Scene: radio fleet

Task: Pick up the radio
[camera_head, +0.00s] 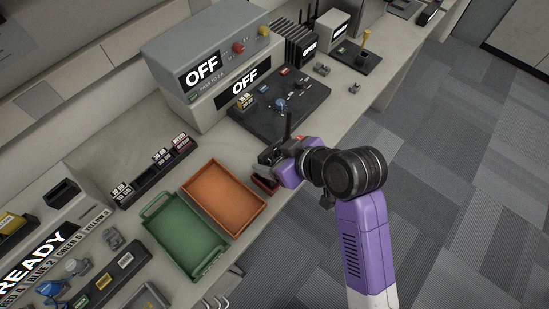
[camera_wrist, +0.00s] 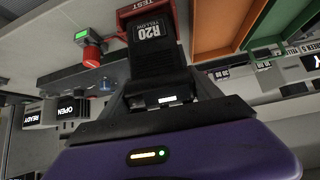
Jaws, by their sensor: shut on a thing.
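The radio (camera_wrist: 147,50) is a dark handset with a label reading "R20 YELLOW", between my fingers in the wrist view. My gripper (camera_head: 282,158) is shut on it at the counter's front edge, right of the orange tray; it also shows in the wrist view (camera_wrist: 160,92). In the head view the radio's body is mostly hidden by my gripper, and a thin dark antenna (camera_head: 288,123) rises beside it. A red part marked "TEST" (camera_wrist: 133,8) is at the radio's far end; I cannot tell whether they touch.
An orange tray (camera_head: 222,197) and a green tray (camera_head: 184,236) stand left of my gripper. A black board (camera_head: 262,121) with small parts lies behind it, before grey boxes reading "OFF" (camera_head: 202,77). A rack with labelled items (camera_head: 152,172) is at left. Open floor lies to the right.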

